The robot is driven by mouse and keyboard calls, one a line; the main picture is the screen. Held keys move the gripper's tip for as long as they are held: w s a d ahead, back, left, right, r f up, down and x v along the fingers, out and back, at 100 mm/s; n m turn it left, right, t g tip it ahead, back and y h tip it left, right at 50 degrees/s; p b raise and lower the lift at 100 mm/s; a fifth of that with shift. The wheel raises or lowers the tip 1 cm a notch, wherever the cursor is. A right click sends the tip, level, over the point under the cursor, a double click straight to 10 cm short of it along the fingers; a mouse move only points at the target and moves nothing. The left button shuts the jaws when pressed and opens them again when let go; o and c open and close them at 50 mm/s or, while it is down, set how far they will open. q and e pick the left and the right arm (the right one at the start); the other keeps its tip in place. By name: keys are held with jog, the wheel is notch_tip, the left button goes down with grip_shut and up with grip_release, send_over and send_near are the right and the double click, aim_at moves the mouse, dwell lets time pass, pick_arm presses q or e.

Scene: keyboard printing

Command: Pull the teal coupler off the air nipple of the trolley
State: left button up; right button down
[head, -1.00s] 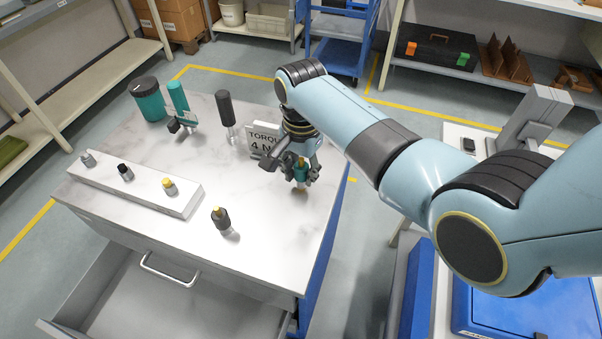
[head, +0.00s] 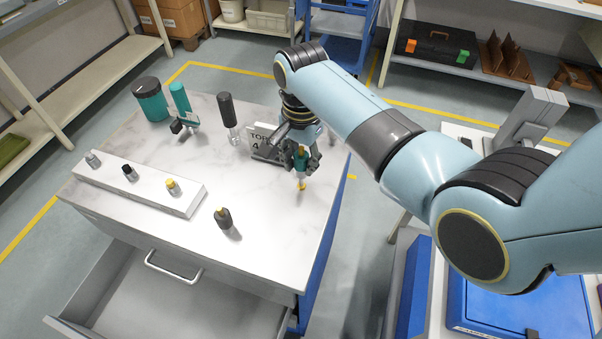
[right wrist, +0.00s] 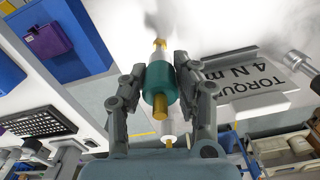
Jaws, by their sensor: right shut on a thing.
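The teal coupler (head: 301,158) is upright near the right edge of the trolley top, between the fingers of my right gripper (head: 301,160). The right gripper is shut on it. The brass air nipple (head: 301,187) shows below the coupler, with a pale section between them. In the right wrist view the teal coupler (right wrist: 159,82) sits between both fingers, with a brass end (right wrist: 160,113) towards me and the brass nipple (right wrist: 160,42) beyond. I cannot tell whether coupler and nipple still touch. My left gripper is not in view.
A torque sign (head: 262,142) stands close behind the right gripper. A black-handled tool (head: 227,112), a teal tool (head: 181,100) and a dark-lidded jar (head: 150,99) stand further left. A white block with fittings (head: 150,194) and a dark-tipped fitting (head: 223,218) are nearer. The drawer (head: 180,300) is open.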

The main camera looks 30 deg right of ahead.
aim_at(302, 154)
jog(key=shift+r, duration=2)
